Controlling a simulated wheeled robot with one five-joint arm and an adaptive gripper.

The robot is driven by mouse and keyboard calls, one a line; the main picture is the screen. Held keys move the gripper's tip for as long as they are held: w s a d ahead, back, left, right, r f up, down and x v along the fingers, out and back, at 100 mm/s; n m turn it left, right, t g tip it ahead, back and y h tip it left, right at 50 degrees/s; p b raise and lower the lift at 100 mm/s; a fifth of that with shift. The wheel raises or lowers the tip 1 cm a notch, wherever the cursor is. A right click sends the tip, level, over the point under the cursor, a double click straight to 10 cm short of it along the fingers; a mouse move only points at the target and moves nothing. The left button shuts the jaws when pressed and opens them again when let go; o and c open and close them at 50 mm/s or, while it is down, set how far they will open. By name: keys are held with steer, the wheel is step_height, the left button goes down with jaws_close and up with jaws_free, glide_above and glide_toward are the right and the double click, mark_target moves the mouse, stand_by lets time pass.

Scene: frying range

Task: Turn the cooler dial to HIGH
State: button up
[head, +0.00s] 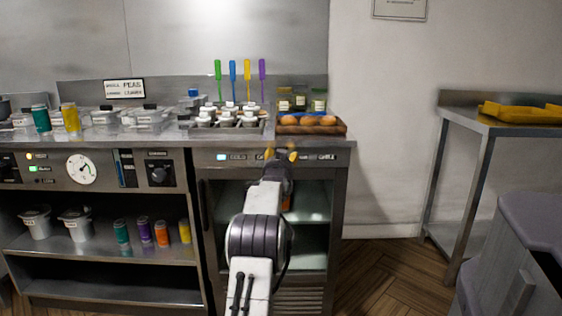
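The cooler (342,200) is the right-hand steel unit, with a dark control strip (240,157) along its top front. A small light glows at the strip's left end, and small pale lettering shows at its right. I cannot make out the cooler dial; my gripper and arm cover the middle of the strip. My gripper (281,154) is in front of that part, its two yellow fingertips apart, left and right. Whether they touch or hold the dial is hidden.
A left cabinet has a round gauge (81,169) and a black knob (160,174). Above the cooler are an egg tray (312,130), jars and several coloured-handled tools. A steel side table (490,122) with a yellow tray stands right. Floor between it and the cooler is clear.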

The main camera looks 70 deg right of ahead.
steer(key=shift+a, duration=0.1)
steer(key=v, duration=1.1)
steer(key=shift+s+a, duration=0.15)
steer(key=shift+a, duration=0.2)
stand_by(0.4)
